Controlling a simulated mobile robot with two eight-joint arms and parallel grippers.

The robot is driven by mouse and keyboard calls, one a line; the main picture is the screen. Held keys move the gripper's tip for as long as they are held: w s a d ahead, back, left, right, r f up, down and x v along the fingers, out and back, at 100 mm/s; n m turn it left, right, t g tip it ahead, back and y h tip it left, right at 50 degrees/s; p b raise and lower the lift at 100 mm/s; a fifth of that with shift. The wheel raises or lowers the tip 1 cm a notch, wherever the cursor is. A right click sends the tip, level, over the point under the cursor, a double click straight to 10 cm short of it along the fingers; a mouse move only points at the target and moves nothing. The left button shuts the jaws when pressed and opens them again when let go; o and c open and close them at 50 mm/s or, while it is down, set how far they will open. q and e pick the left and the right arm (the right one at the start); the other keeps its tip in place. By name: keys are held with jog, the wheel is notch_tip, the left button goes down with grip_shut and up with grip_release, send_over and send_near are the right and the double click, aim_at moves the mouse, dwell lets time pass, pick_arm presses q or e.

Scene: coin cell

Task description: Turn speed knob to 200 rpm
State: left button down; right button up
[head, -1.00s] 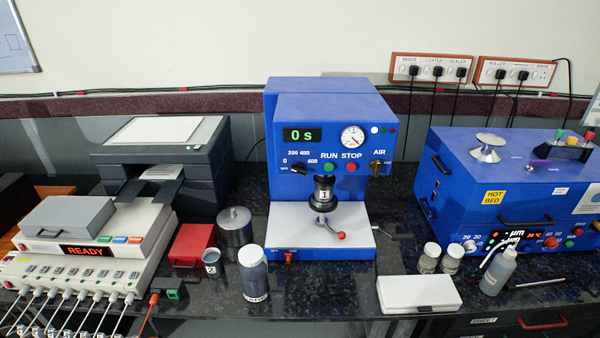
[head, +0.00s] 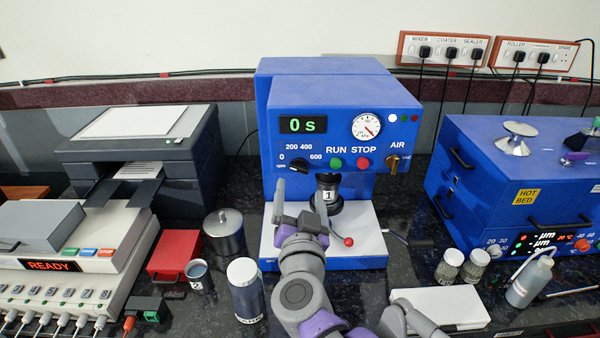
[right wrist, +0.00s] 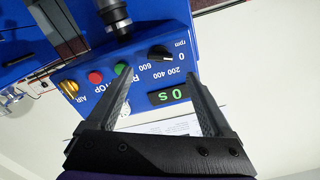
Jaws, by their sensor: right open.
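The speed knob (head: 299,167) is a black dial at the left of the blue mixer's front panel, with 0, 200, 400 and 600 printed around it. It also shows upside down in the right wrist view (right wrist: 160,53), beyond my fingertips. Its pointer is too small to read surely. My right gripper (head: 300,198) is open and empty, in front of and below the knob in the head view. In the right wrist view its two fingers (right wrist: 158,80) stand wide apart, not touching the knob. My left gripper is not in view.
The mixer's display (head: 303,124) reads 0 s. Green RUN (head: 336,163) and red STOP (head: 363,163) buttons sit right of the knob.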

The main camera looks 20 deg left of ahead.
aim_at(299, 170)
jog(key=x, duration=0.7)
jog(key=shift+w+a+f, duration=0.1)
jog(key=shift+w, duration=0.25)
grip_shut()
jog(key=shift+m, duration=0.3)
jog(key=m+p, duration=0.1)
jog(key=m, duration=0.2)
jog(key=m+p, duration=0.1)
jog(key=m, duration=0.4)
dwell(0.5)
